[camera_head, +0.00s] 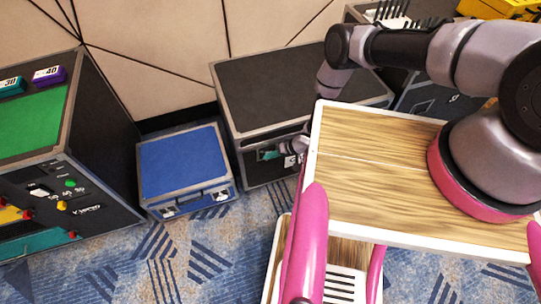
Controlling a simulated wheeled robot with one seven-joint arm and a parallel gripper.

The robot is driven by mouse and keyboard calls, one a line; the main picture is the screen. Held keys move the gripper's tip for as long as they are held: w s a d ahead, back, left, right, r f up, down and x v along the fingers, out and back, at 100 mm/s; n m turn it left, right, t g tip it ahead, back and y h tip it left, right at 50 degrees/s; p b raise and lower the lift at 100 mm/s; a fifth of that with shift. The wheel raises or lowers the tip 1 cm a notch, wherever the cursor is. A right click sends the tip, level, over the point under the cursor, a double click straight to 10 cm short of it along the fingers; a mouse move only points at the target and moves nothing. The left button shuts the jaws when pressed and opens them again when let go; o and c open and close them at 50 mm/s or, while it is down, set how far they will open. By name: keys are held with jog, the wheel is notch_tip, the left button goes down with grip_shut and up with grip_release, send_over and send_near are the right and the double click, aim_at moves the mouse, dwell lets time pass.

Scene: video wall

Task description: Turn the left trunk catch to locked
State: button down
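The black trunk (285,80) with grey edges stands against the wall, right of the blue case. On its front face a small teal part (270,155) shows, perhaps the left catch; its turned position is too small to read. My gripper (287,153) is at the trunk's front, close beside the teal part. I cannot tell whether they touch. Its fingers are small and partly hidden, so whether they are open or shut is unclear. My own wooden-topped body hides the right part of the trunk's front, and no right catch is visible.
A blue case (182,160) with front latches stands on the carpet just left of the trunk. Farther left is a large dark cabinet (105,125) with a green top and coloured knobs. A yellow case (505,8) is at the top right. Patterned carpet (150,270) is clear in front.

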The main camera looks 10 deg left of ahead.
jog(key=shift+w+r, duration=0.1)
jog(key=shift+w, duration=0.25)
jog(key=shift+w+m+g+y, duration=0.2)
jog(key=shift+m+g+y, duration=0.1)
jog(key=shift+y, duration=0.9)
jog(key=shift+w, duration=0.15)
jog(key=c, duration=1)
grip_release()
jog(key=shift+s+g, duration=0.2)
jog(key=shift+g, duration=0.1)
